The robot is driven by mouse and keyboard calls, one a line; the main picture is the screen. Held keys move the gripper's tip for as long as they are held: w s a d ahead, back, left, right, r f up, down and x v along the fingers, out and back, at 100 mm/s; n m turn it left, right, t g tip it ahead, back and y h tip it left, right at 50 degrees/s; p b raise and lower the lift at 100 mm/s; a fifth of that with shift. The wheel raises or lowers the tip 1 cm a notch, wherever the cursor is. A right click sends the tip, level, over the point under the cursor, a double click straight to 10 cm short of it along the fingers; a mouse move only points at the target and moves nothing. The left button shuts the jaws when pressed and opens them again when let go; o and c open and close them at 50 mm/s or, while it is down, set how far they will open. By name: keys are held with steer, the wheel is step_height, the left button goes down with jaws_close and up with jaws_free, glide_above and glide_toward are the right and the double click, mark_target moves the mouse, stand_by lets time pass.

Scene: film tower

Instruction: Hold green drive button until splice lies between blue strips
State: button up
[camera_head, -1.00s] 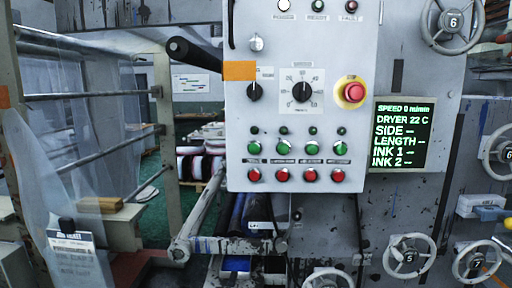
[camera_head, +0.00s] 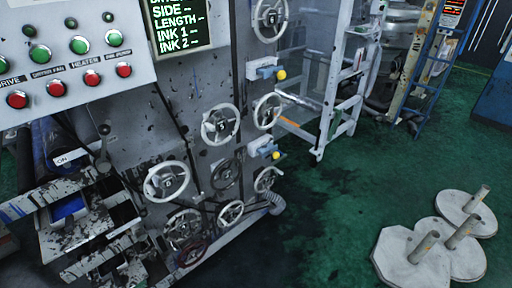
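The control panel (camera_head: 70,20) fills the upper left in the head view. Its row of green buttons sits above a row of red ones. The green drive button is at or past the left picture edge, and I cannot see it clearly. The "DRIVE" label (camera_head: 8,80) shows above the leftmost red button (camera_head: 17,99). I cannot make out a splice. A blue patch (camera_head: 68,207) shows among the dark rollers under the panel, but I cannot tell whether it is one of the blue strips. My gripper is not in view.
White handwheels (camera_head: 219,125) stick out from the grey machine face. Round pale bases with short posts (camera_head: 430,245) stand on the green floor at the lower right. Floor in the middle right is clear.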

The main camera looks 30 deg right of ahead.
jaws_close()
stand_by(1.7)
